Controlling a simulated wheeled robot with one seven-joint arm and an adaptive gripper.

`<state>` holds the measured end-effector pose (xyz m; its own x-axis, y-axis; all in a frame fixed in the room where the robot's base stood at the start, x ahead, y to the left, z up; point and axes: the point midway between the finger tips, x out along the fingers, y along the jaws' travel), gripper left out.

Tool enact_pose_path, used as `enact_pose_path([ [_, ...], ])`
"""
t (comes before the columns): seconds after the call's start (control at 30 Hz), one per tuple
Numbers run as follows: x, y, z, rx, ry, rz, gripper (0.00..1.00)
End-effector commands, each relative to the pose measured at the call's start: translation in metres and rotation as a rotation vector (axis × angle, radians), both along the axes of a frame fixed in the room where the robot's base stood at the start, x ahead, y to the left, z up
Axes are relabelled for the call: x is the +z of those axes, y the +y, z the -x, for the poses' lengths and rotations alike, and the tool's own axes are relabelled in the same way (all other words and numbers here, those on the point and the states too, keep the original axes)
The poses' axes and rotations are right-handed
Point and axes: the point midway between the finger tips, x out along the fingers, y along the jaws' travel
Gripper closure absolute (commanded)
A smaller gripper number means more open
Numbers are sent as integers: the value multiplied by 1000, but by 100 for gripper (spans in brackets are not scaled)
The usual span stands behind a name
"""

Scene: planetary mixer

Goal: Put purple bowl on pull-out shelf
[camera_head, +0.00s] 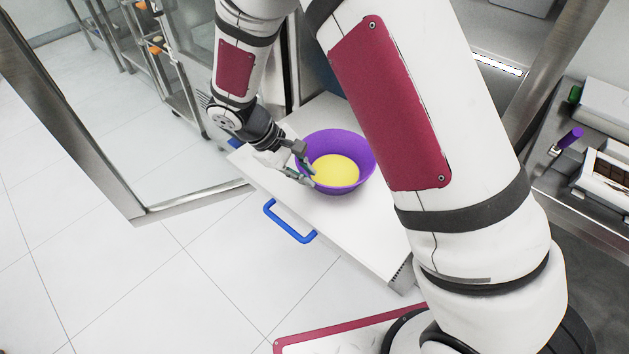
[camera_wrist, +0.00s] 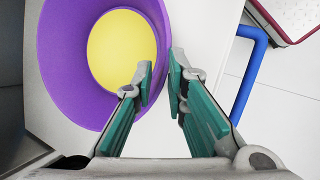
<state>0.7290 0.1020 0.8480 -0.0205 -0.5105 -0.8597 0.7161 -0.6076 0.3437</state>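The purple bowl (camera_head: 364,151), with yellow contents, is upright over the white pull-out shelf (camera_head: 345,222) and appears to rest on it. The shelf has a blue handle (camera_head: 290,222) on its front. My gripper (camera_head: 300,176) is at the bowl's left rim. In the wrist view the bowl (camera_wrist: 65,60) fills the upper left. My gripper (camera_wrist: 162,80) is partly open there, with a narrow gap between its fingertips. One fingertip is over the bowl's inside and the other is outside the rim. I see no firm contact with the rim.
The blue handle also shows in the wrist view (camera_wrist: 247,75). A metal-framed panel (camera_head: 60,110) stands at the left. A steel counter (camera_head: 560,195) with a purple-handled item (camera_head: 570,138) and a tray (camera_head: 608,172) is at the right.

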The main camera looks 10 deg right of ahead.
Motion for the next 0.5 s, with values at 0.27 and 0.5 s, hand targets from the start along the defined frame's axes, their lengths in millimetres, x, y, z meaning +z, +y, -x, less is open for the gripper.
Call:
enact_pose_path([
  [0.27, 42, 25, -2, 1, -2, -1, 87],
  [0.5, 54, 32, -2, 0, 0, 0, 87],
])
